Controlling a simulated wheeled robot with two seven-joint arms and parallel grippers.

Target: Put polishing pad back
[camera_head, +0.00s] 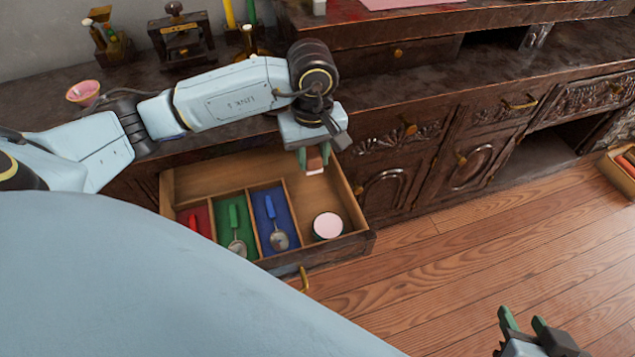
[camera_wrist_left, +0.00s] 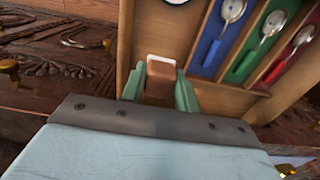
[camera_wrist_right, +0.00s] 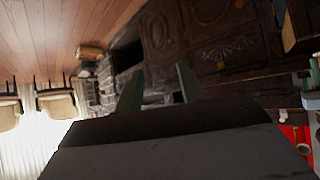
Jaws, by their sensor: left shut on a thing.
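The polishing pad (camera_head: 315,165) is a small block with a brown top and a pale underside. My left gripper (camera_head: 313,157) is shut on it and holds it above the open drawer (camera_head: 352,240), over the bare wooden part at the right. In the left wrist view the pad (camera_wrist_left: 160,80) sits between the green fingers of my left gripper (camera_wrist_left: 160,88). My right gripper (camera_head: 523,322) is low at the bottom right of the head view, over the floor; its two fingers stand apart and empty in the right wrist view (camera_wrist_right: 160,90).
The drawer has red (camera_head: 196,218), green (camera_head: 234,222) and blue (camera_head: 274,222) compartments with spoons. A round pink-topped tin (camera_head: 327,226) stands in its right section. The cabinet top (camera_head: 400,75) lies behind.

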